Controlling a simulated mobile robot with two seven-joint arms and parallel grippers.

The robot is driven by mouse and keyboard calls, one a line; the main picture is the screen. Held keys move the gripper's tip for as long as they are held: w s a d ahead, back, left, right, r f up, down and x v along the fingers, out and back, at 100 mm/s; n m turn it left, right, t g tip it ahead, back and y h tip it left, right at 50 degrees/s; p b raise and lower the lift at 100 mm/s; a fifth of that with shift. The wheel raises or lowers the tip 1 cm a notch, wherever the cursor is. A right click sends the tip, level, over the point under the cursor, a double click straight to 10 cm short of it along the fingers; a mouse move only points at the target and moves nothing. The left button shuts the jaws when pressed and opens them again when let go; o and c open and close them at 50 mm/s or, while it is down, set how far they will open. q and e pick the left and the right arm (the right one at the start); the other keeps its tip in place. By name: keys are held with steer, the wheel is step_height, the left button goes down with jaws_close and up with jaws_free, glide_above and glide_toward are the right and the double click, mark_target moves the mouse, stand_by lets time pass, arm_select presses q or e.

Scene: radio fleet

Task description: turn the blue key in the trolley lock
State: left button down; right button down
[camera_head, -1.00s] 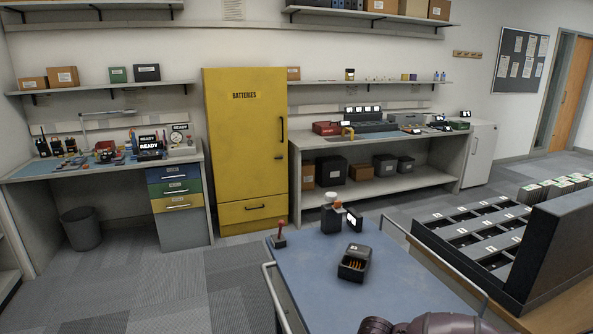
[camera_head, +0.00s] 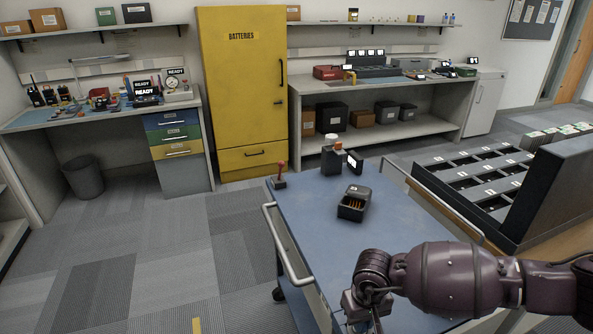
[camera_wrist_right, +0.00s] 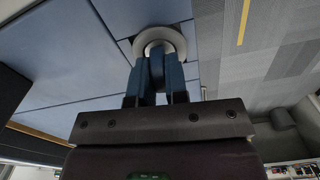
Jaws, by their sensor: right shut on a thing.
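The trolley (camera_head: 308,235) has a blue top and a pale handle rail, and stands in front of me in the head view. The round metallic lock (camera_wrist_right: 158,38) shows at the top middle of the right wrist view. The blue key (camera_wrist_right: 157,68) stands at the lock, between the fingers. My right gripper (camera_wrist_right: 158,85) is shut on the blue key; its fingertips are close to the lock. In the head view the right gripper (camera_head: 364,312) is at the near part of the trolley, and the key and lock cannot be made out there. My left gripper is not in view.
A black slotted rack (camera_head: 480,185) stands close on the right.

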steer(key=shift+f+n+b, duration=0.1)
steer(key=shift+n+b, duration=0.45)
steer(key=shift+n, duration=0.35)
steer(key=shift+n+b, duration=0.35)
steer(key=shift+n, duration=0.05)
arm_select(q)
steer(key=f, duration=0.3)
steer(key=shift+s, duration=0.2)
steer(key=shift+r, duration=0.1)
arm_select(e)
steer(key=shift+n+b, duration=0.45)
steer(key=shift+n, duration=0.25)
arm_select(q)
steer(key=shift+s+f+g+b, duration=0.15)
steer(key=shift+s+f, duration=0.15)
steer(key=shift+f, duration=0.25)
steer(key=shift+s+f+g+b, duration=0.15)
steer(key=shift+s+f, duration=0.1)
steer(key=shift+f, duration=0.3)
arm_select(e)
steer(key=shift+n, duration=0.4)
